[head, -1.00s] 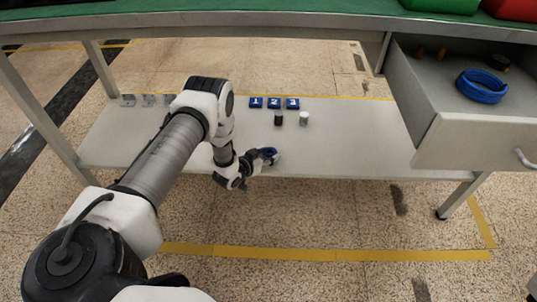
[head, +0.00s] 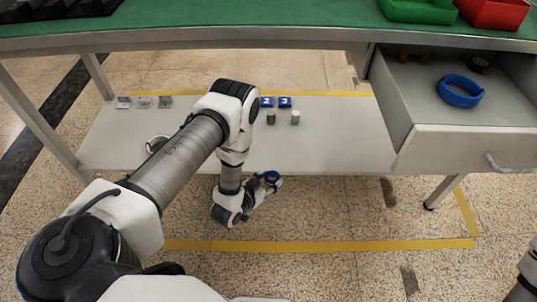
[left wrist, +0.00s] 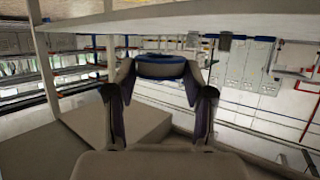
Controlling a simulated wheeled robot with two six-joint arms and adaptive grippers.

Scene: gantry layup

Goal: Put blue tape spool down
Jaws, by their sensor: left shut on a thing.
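My left gripper (head: 268,183) is shut on the blue tape spool (head: 271,177), just in front of the lower shelf's front edge in the head view. In the left wrist view the spool (left wrist: 160,69) shows as a blue-rimmed band between the two fingertips (left wrist: 160,75). It looks clear of any surface, though its exact height is hard to tell. The fingers hide part of it. My right gripper is out of view.
The grey lower shelf (head: 330,150) has free room at its front right. An open drawer (head: 470,140) holds a blue ring (head: 461,92).

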